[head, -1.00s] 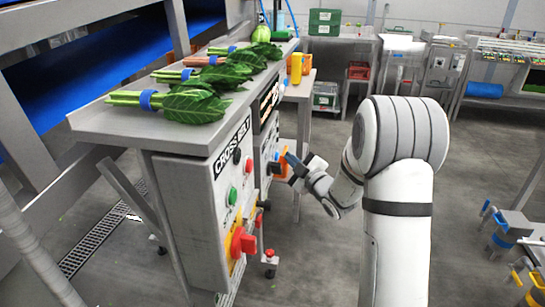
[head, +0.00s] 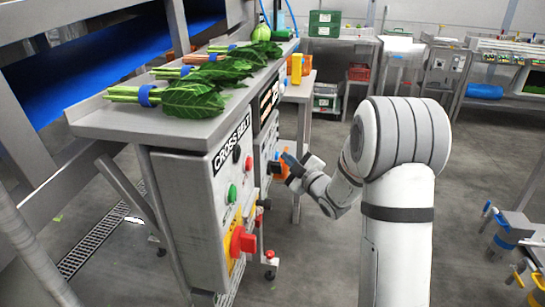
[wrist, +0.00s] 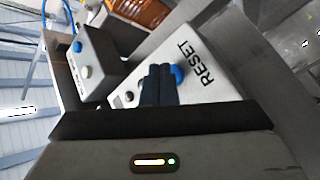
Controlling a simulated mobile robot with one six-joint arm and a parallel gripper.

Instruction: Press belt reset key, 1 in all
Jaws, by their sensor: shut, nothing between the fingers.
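The reset key is a round blue button (wrist: 179,74) beside the word RESET on a grey panel (wrist: 205,88) in the wrist view. My gripper (wrist: 158,72) is shut and empty, its dark fingers together. The fingertips overlap the key's left edge in the wrist view. I cannot tell whether they touch it. In the head view my gripper (head: 286,163) is at the far end of the control boxes, close to their side face. The key itself cannot be made out there.
A nearer CROSS BELT box (head: 208,185) carries a green button (head: 232,193) and a red knob (head: 243,241). Bunched greens (head: 195,98) lie on the steel shelf above. A grey box (wrist: 95,60) with blue and white buttons is beside the reset panel.

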